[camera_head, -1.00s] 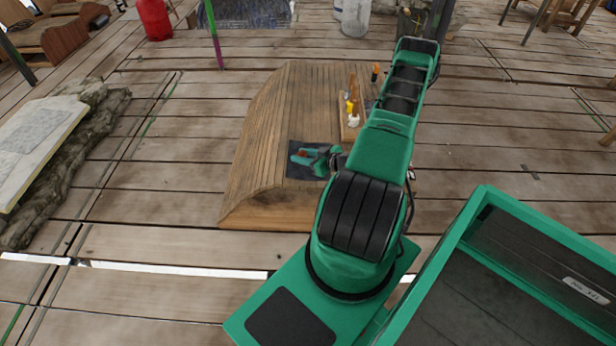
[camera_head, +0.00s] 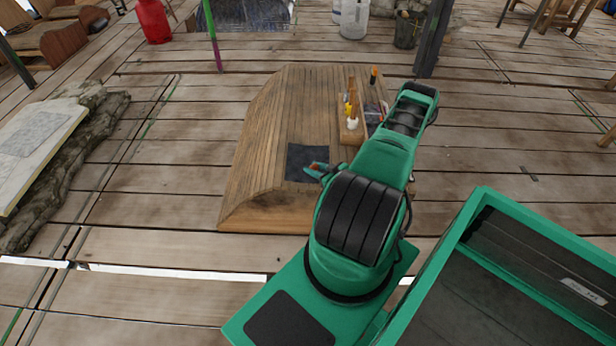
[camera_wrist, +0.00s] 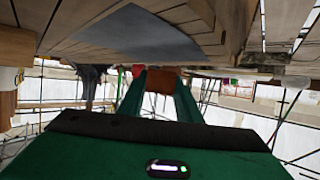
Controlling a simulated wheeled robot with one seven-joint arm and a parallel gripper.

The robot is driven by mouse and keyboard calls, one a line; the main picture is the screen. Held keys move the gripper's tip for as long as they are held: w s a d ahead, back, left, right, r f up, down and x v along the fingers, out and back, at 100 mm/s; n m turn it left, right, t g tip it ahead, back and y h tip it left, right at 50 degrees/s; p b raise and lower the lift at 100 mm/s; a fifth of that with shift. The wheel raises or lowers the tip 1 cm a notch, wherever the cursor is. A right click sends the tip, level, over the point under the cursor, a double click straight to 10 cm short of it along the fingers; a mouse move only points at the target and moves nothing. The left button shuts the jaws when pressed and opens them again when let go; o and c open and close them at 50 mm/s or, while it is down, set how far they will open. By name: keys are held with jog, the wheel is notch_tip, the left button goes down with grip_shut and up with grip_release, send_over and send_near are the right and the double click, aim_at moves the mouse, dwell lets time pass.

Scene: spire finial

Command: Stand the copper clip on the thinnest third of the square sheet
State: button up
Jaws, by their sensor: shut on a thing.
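The square sheet (camera_head: 298,168) is dark grey and lies on the near part of the curved wooden bench. It also shows in the wrist view (camera_wrist: 140,38) as a grey patch at the top. Its thirds and their thickness cannot be told apart. My gripper (camera_head: 314,170) is over the sheet's right, near part in the head view. In the wrist view its two green fingers (camera_wrist: 163,90) are shut on a copper-brown piece, the copper clip (camera_wrist: 164,80). The clip's lower end is not clear, and I cannot tell whether it touches anything.
The curved wooden bench (camera_head: 265,135) stands on the plank deck. A small wooden rack (camera_head: 351,133) with yellow and white items stands on its right side, beyond my gripper. An orange-handled tool (camera_head: 374,74) is at the far right. The bench's left part is clear.

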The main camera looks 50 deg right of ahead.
aim_at(310, 178)
jog(key=x, duration=0.2)
jog(key=shift+w+f, duration=0.2)
jog(key=shift+f, duration=2)
jog(key=o, duration=1)
jog(key=shift+f, duration=0.1)
jog(key=shift+o, duration=0.2)
jog(key=shift+a, duration=0.1)
